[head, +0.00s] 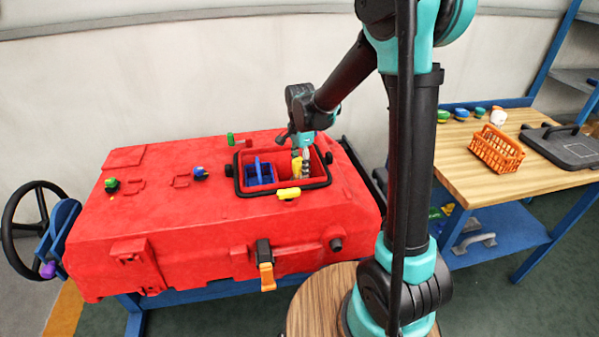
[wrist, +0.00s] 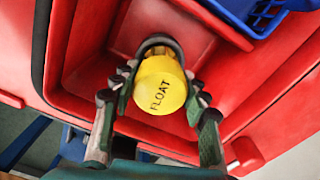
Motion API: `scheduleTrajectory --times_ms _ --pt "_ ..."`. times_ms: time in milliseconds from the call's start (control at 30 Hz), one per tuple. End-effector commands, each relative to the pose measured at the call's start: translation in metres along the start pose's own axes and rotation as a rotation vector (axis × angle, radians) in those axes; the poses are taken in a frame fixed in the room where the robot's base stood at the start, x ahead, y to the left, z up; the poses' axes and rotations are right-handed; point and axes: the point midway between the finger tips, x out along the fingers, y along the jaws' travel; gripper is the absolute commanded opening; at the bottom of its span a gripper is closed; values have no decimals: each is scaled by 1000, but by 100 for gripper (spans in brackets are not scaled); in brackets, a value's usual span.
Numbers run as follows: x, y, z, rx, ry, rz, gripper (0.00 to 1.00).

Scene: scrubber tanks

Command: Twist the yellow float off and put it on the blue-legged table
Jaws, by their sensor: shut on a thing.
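The yellow float (wrist: 160,84), a round piece marked FLOAT, sits inside the red tank's open hatch in the wrist view. My gripper (wrist: 161,100) has one finger on each side of the float and is shut on it. Behind the float a dark ring shows against the red tank wall. In the head view my gripper (head: 302,160) reaches down into the hatch of the red tank (head: 220,222), and the float is mostly hidden there. The blue-legged table (head: 455,170) with a wooden top stands at the right.
A blue basket (head: 259,173) sits in the hatch beside my gripper. A yellow piece (head: 288,193) is at the hatch's front rim. On the table are an orange basket (head: 497,150), a dark grey lid (head: 566,146) and several small caps along the back. The table's front left is clear.

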Motion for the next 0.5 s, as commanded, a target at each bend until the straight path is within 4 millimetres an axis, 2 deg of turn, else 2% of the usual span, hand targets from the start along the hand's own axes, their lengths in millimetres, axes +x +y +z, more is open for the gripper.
scheduleTrajectory --times_ms 333,500 --pt "0 0 0 -44 0 0 0" --pt "0 0 0 -146 0 0 0"
